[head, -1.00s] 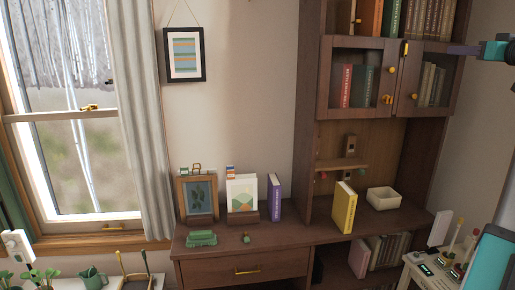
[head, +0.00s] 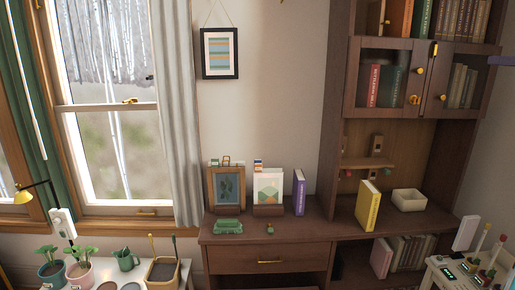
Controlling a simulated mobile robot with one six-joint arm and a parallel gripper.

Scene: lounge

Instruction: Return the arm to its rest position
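My gripper is not in view in the head picture. No part of my arm can be made out for certain. A short purplish bar (head: 502,61) shows at the right edge, and I cannot tell what it belongs to.
A tall cabinet (head: 335,150) stands behind. Low tables with plants (head: 80,270) and small tools (head: 480,270) flank it.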

